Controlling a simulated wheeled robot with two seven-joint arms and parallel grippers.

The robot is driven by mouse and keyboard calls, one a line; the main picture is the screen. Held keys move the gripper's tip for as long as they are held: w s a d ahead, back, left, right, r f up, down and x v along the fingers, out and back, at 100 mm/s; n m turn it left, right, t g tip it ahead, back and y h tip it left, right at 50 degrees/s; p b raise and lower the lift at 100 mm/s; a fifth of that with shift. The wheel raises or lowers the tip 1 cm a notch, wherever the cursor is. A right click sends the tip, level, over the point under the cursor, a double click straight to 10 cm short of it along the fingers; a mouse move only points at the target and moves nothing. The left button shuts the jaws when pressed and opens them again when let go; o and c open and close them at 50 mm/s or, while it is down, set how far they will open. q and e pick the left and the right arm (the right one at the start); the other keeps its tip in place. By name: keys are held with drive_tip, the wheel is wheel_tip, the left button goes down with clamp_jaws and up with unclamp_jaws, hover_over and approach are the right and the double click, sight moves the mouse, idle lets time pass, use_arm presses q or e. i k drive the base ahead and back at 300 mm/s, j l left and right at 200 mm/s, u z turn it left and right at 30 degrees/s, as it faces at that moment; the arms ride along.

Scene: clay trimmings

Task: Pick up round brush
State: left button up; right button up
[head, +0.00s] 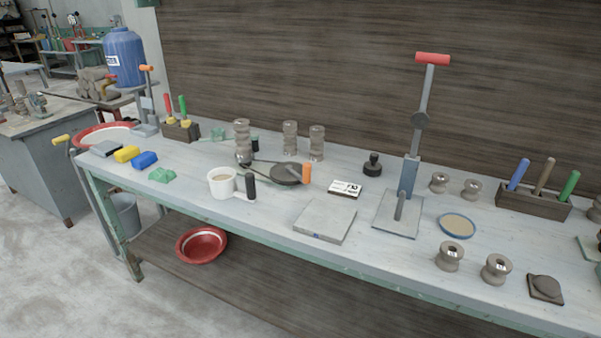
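A small black round piece with a knob on top (372,164) stands on the workbench near the back wall, left of the tall press. It may be the round brush, but bristles cannot be made out at this size. It stands upright and apart from other things, with a white labelled card in front of it to the left. Neither of my grippers is in the head view.
The long grey workbench (270,218) holds a press with a red handle (432,58), a white mug (222,183), a round dark pan (286,174), a flat grey slab (325,222) and several clay spools (450,256). A red basin (201,246) sits below.

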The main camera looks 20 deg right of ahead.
sight(523, 167)
drive_tip(key=z, duration=1.75)
